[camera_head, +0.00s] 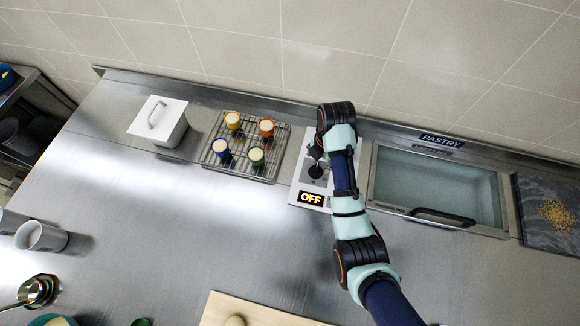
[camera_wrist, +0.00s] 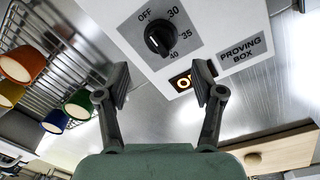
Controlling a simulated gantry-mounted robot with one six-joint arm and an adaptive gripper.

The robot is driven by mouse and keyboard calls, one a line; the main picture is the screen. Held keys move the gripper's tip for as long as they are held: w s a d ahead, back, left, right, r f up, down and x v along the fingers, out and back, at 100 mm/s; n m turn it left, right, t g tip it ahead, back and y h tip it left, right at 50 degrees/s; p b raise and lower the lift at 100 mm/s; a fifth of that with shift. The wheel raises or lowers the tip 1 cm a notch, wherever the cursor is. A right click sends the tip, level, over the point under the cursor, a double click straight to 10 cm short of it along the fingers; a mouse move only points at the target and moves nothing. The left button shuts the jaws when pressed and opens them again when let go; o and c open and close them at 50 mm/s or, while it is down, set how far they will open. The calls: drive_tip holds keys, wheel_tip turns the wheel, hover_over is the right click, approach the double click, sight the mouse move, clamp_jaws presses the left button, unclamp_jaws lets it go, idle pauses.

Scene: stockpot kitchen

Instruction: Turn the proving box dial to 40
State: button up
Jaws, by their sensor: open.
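The proving box control panel (camera_head: 308,187) is a white unit on the counter, with a lit display (camera_head: 311,198) reading OFF. Its black dial (camera_wrist: 159,37) shows in the wrist view with OFF, 30, 35 and 40 marked around it. I cannot clearly tell where the knob's pointer aims. My gripper (camera_wrist: 158,85) is open and empty, its two fingers apart below the dial in the wrist view and not around it. The right finger partly covers the display there. In the head view my gripper (camera_head: 315,153) is over the panel, close to the dial (camera_head: 316,172).
A wire rack (camera_head: 268,172) with several coloured cups stands left of the panel. A white lidded box (camera_head: 157,121) is farther left. A glass-lidded PASTRY compartment (camera_head: 425,181) lies right of my arm. A wooden board (camera_head: 265,312) is at the front. The counter's middle is clear.

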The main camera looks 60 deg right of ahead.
sight(317, 168)
wheel_tip(317, 168, down, 8)
drive_tip(key=shift+w+d+r+b, duration=0.15)
drive_tip(key=shift+b, duration=0.55)
drive_tip(key=c, duration=1.1)
drive_tip(key=shift+c, duration=0.2)
drive_tip(key=shift+r, duration=0.1)
